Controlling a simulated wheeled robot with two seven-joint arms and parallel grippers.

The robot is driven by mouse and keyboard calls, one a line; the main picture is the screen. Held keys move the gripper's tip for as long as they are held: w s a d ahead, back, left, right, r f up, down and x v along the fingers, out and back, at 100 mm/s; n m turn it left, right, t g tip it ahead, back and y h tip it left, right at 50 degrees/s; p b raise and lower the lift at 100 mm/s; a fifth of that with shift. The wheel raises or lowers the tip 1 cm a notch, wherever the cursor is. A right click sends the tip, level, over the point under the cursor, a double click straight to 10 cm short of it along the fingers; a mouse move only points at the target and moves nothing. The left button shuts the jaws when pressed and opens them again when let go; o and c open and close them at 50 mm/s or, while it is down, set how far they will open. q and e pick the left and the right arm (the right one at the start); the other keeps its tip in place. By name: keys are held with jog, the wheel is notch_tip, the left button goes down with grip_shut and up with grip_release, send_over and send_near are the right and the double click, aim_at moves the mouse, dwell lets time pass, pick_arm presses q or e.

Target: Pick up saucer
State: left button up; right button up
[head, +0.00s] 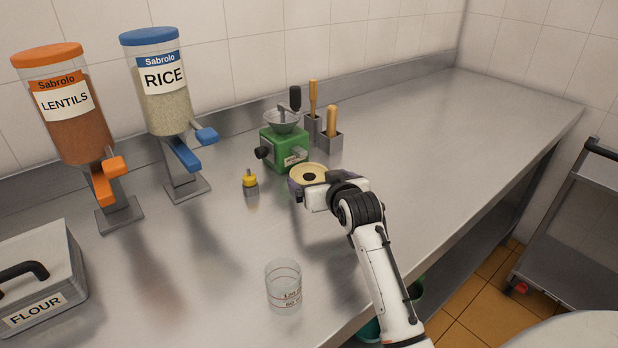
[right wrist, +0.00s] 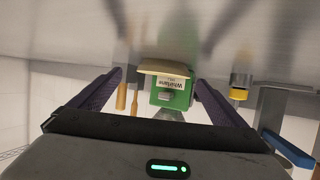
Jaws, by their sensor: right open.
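The saucer (head: 308,169) is a pale yellow disc with a dark spot in its middle, in front of the green grinder. In the right wrist view the saucer (right wrist: 162,71) shows nearly edge-on as a cream band between my fingertips. My right gripper (head: 306,186) is open at the saucer, and its white body hides the saucer's near side. In the right wrist view the two dark purple fingers of the gripper (right wrist: 159,80) stand apart on either side of the saucer. Whether they touch it I cannot tell. My left gripper is not in view.
The green grinder (head: 283,149) stands close behind the saucer. A small yellow-topped item (head: 250,183) stands to its left, a clear measuring cup (head: 284,287) nearer. Lentil (head: 75,120) and rice (head: 165,100) dispensers and a flour box (head: 40,275) are left. The counter's right (head: 450,125) is clear.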

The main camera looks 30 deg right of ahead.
aim_at(311, 174)
jog(key=x, duration=0.3)
jog(key=shift+w+a+r, duration=0.1)
jog(key=shift+w+a, duration=0.15)
jog(key=shift+w, duration=0.25)
jog(key=shift+w+d+f, duration=0.2)
jog(key=shift+w+f, duration=0.05)
jog(key=shift+w, duration=0.25)
jog(key=shift+c, duration=0.3)
jog(key=c, duration=1.1)
jog(key=shift+r, duration=0.1)
jog(key=shift+c, duration=0.9)
